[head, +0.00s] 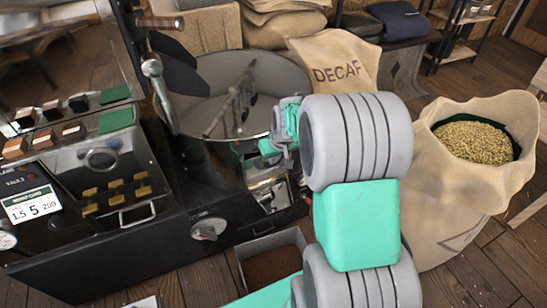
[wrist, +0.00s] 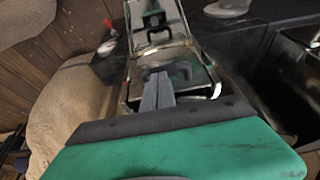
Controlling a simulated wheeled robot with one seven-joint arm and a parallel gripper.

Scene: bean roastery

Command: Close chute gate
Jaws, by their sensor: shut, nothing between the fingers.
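The metal discharge chute (head: 268,185) sits below the round cooling pan, at the front of the black roaster. In the wrist view the bright metal chute housing (wrist: 190,72) lies straight ahead of my gripper, with a dark handle-like bracket (wrist: 154,35) above it. I cannot tell clearly which plate is the gate or how far it stands open. My gripper (wrist: 157,90) is shut and empty, its two grey fingers together and pointing at the housing. I cannot tell whether they touch it. In the head view my arm and wrist hide the fingertips and part of the chute.
The cooling pan (head: 215,90) with its stirring arm stands behind the chute. An open sack of green beans (head: 430,190) stands to the right, and a DECAF sack (head: 335,65) behind. A bin of dark beans (head: 300,238) is on the floor below.

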